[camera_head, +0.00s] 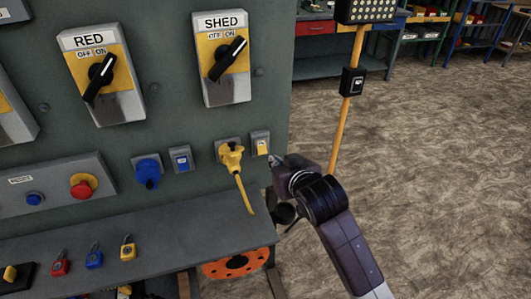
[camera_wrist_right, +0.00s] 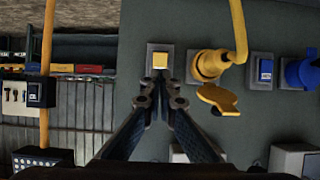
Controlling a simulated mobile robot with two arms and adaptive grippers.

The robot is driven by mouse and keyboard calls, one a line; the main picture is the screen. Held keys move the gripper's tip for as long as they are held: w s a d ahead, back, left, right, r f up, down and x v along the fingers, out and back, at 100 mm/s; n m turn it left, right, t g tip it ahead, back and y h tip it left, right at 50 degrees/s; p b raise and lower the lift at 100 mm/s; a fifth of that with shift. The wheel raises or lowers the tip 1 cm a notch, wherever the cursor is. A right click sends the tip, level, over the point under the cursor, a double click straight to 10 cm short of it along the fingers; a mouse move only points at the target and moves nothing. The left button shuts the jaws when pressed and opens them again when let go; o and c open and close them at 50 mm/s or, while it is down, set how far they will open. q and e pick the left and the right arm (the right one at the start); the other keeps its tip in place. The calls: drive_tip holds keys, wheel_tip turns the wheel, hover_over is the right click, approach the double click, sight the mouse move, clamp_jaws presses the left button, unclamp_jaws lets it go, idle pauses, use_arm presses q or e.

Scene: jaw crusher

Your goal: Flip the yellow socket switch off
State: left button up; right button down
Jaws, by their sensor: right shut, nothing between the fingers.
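The yellow socket switch (camera_head: 261,144) is a yellow rocker on a small grey plate at the right edge of the grey panel. It also shows in the right wrist view (camera_wrist_right: 161,61), where the picture is upside down. My right gripper (camera_head: 274,161) is just below and right of the switch in the head view. In the wrist view its closed fingertips (camera_wrist_right: 160,82) point at the switch's plate, close to the rocker; whether they touch cannot be told. The yellow socket with its plug and cable (camera_head: 231,156) is beside the switch. My left gripper is out of view.
A blue socket (camera_head: 148,171) and blue switch (camera_head: 182,158) are further left on the panel. Above are the RED (camera_head: 102,75) and SHED (camera_head: 222,59) rotary switches. A grey shelf (camera_head: 190,238) juts out below, holding padlocks. A yellow pole (camera_head: 346,110) stands right of the panel.

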sight(263, 151)
drive_tip(key=x, duration=1)
drive_tip(key=shift+p, duration=0.4)
drive_tip(key=shift+s, duration=0.1)
